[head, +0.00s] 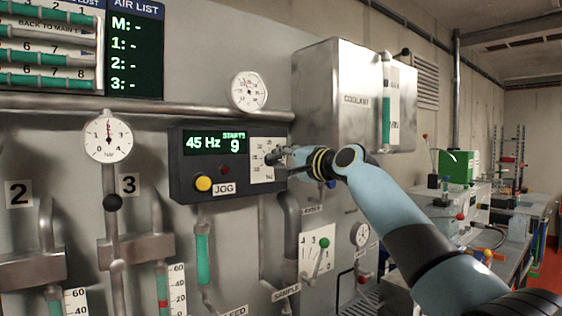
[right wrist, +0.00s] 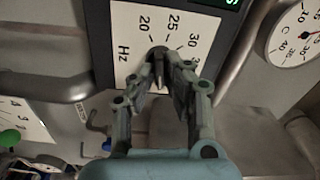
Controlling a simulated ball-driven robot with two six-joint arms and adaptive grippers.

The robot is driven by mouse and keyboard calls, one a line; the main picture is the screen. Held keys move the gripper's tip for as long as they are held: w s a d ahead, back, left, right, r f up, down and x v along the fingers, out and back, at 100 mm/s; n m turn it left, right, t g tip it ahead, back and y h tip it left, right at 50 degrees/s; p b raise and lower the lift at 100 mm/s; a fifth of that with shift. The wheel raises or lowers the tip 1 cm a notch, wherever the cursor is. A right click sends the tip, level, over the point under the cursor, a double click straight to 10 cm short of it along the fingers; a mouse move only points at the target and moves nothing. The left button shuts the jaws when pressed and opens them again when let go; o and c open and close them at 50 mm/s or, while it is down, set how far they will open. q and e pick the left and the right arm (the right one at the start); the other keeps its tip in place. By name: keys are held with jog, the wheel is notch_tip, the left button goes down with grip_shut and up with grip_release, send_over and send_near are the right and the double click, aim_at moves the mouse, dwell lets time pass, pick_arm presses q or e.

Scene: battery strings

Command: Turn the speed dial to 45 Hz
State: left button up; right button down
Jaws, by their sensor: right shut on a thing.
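The speed controller (head: 222,165) is a dark box on the grey wall panel. Its green display (head: 214,143) reads 45 Hz, with STARTS 9 beside it. The white dial plate (head: 262,174) is at the box's right end, and its scale with the Hz mark also shows in the right wrist view (right wrist: 128,65). My right gripper (head: 283,156) reaches in from the right and is shut on the dark dial knob (right wrist: 158,54), which its fingers mostly hide. The knob's pointer cannot be made out. My left gripper is not in view.
A yellow button (head: 204,183) and a JOG label sit on the box left of the dial. The steel COOLANT box (head: 345,95) juts out at upper right. Round gauges (head: 249,91), pipes and a lever plate (head: 317,255) surround the box.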

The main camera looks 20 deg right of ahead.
jog(key=c, duration=1.4)
grip_release()
jog(key=v, duration=1.2)
jog(key=shift+f, duration=0.1)
